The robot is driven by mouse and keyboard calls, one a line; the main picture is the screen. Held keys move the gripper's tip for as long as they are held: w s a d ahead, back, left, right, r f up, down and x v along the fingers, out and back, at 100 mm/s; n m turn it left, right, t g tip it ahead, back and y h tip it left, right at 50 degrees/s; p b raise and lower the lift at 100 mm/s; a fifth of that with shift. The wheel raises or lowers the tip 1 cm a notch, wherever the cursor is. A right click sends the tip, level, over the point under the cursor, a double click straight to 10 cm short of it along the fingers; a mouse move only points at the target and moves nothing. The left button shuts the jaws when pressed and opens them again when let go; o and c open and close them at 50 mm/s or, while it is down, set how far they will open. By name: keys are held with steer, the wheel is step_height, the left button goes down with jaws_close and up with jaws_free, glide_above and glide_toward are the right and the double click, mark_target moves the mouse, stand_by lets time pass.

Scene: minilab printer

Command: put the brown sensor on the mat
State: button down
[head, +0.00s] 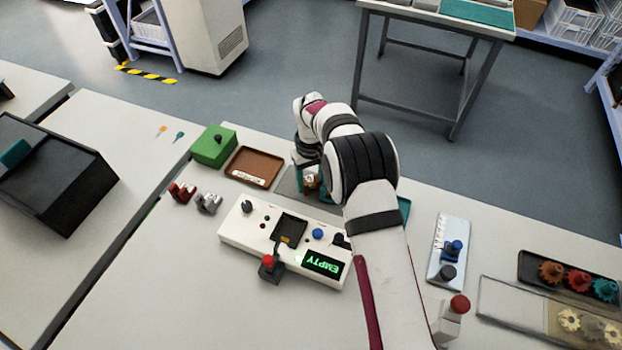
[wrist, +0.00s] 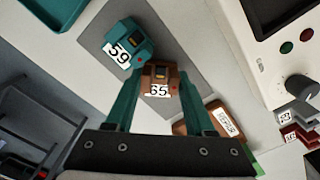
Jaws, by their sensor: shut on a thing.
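The brown sensor (wrist: 158,78), with a white label reading 65, sits between the teal fingers of my gripper (wrist: 158,88) in the wrist view. My gripper is shut on it. In the head view the brown sensor (head: 312,181) shows only partly beside my gripper (head: 309,180). The grey mat (wrist: 190,40) lies under it; it also shows in the head view (head: 288,188). I cannot tell whether the sensor touches the mat. A teal sensor (wrist: 128,45) labelled 59 is on the mat, close beside the brown one; my arm hides most of that area in the head view.
The brown tray (head: 253,167) and green box (head: 213,147) are left of the mat. The white console (head: 262,232) with an EMPTY display stands in front. A teal tray (head: 404,209) is partly behind my arm. Red (head: 181,192) and grey (head: 209,202) parts lie at left.

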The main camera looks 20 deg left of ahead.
mark_target(311, 187)
steer(key=shift+f, duration=0.1)
steer(key=shift+c, duration=1.3)
jaws_free()
step_height(311, 187, up, 12)
steer(key=s+d+r+m, duration=0.3)
steer(key=s+d+r, duration=0.15)
steer(key=d, duration=0.35)
steer(key=s+d+r+m, duration=0.3)
steer(key=d+r, duration=0.3)
steer(key=d, duration=0.1)
steer(key=s+d+f+m+y, duration=0.1)
steer(key=s+d+m, duration=0.3)
steer(key=s, duration=0.7)
steer(key=s+d+f+m, duration=0.1)
steer(key=s+d+m, duration=0.3)
steer(key=s+d, duration=0.3)
steer(key=s, duration=0.4)
steer(key=shift+s+m+y, duration=0.3)
steer(key=shift+s+y, duration=0.1)
